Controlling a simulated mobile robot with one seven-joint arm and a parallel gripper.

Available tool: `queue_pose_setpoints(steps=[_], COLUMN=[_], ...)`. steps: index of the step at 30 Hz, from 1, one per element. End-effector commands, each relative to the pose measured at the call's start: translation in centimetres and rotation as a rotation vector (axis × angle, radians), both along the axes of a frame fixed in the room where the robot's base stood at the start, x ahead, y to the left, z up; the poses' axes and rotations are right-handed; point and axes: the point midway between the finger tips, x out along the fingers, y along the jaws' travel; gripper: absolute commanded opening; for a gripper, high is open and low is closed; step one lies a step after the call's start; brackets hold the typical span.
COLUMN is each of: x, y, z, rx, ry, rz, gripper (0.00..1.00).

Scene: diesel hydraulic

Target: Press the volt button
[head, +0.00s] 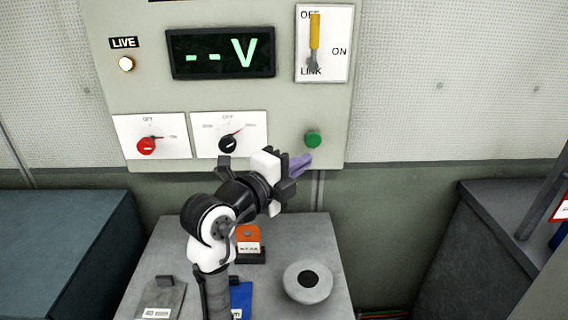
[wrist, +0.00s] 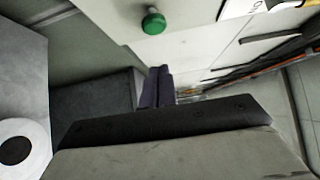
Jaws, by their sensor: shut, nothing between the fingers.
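A green round button (head: 313,139) sits at the lower right of the pale panel (head: 275,105) in the head view, under the switch plate; no volt label on it can be read. It also shows near the top of the wrist view (wrist: 154,21). My gripper (head: 303,163) has purple fingers, shut and empty, just below and left of the button in the head view. In the wrist view the fingertips (wrist: 157,75) lie below the button, with a visible gap between them.
The panel carries a "--V" display (head: 221,53), a LIVE lamp (head: 126,64), a red knob (head: 146,146), a black knob (head: 228,145) and a yellow-handled switch (head: 315,35). A grey table (head: 180,235) below holds an orange item (head: 248,236) and a round grey disc (head: 308,292).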

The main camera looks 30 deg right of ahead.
Motion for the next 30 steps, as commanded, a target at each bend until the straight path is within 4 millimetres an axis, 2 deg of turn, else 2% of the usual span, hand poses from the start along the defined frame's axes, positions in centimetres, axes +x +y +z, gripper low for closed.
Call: queue_pose_setpoints(steps=[1,4,9,15,26,30], x=[0.1,0.6,2.9,4.0,4.2,5.0], y=[-1.2,-3.1,-4.3,-4.9,-4.9,-5.5], z=[0.3,0.3,0.3,0.1,-0.1,-0.4], rx=[0.002,0.002,0.001,0.001,0.000,-0.001], ry=[0.004,0.003,0.002,0.001,-0.001,-0.002], rz=[-0.005,-0.005,0.000,0.001,0.001,0.002], gripper=[0.00,0.00,0.00,0.00,0.00,0.00])
